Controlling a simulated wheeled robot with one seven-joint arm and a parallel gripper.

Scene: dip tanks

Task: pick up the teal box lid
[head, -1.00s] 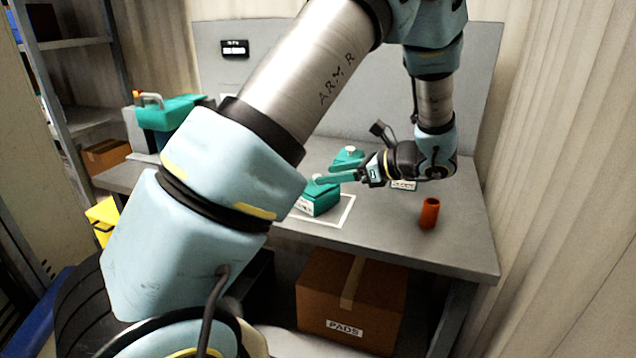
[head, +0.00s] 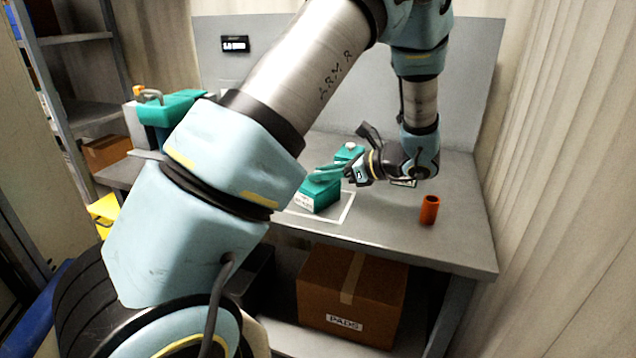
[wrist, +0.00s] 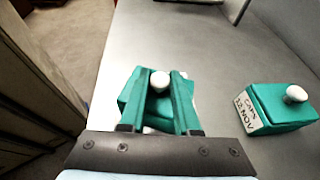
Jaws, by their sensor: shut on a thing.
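The teal box (head: 317,198) with a white label stands on the grey bench, within a white outline. Its teal lid (wrist: 159,106) has a white knob (wrist: 160,81). My gripper has teal fingers and reaches in from the right over this box in the head view (head: 326,173). In the wrist view my gripper (wrist: 160,76) is shut on the knob, one finger on each side. The fingers hide part of the lid, and I cannot tell whether there is a gap between lid and box. A second teal box (wrist: 280,107) with a white knob and label stands apart to the right.
An orange cylinder (head: 429,210) stands on the bench (head: 390,228) right of my gripper. A teal-topped container (head: 172,108) is at the back left. A grey panel (head: 475,95) rises behind. A cardboard box (head: 350,300) marked PADS sits below.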

